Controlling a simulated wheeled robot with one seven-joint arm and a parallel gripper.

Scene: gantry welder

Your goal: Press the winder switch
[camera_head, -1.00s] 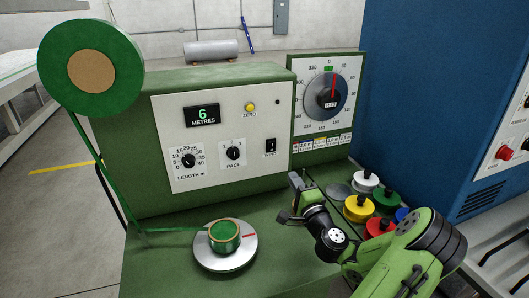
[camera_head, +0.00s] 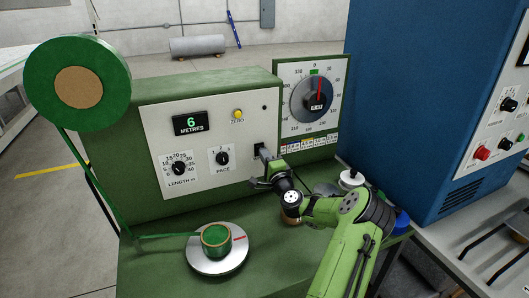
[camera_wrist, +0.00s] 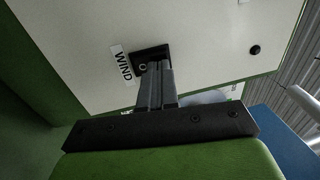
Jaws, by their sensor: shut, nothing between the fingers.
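The winder switch is a small black rocker on the white panel (camera_head: 215,184) of the green winder machine, mostly hidden by my gripper in the head view. In the wrist view the switch (camera_wrist: 142,60) sits beside its WIND label (camera_wrist: 122,63), partly behind the fingertips. My gripper (camera_head: 264,152) is shut and empty, its fingertips pointing at the panel right at the switch. It also shows in the wrist view (camera_wrist: 159,68), with the tips overlapping the switch's lower right part. I cannot tell whether they touch it.
The panel also has a METRES display (camera_head: 190,123) reading 6, a yellow ZERO button (camera_head: 238,115), and LENGTH (camera_head: 179,168) and PACE (camera_head: 222,158) knobs. A round dial (camera_head: 311,98) stands to the right. Green ribbon runs from the large reel (camera_head: 115,85) to a small spool (camera_head: 216,240).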

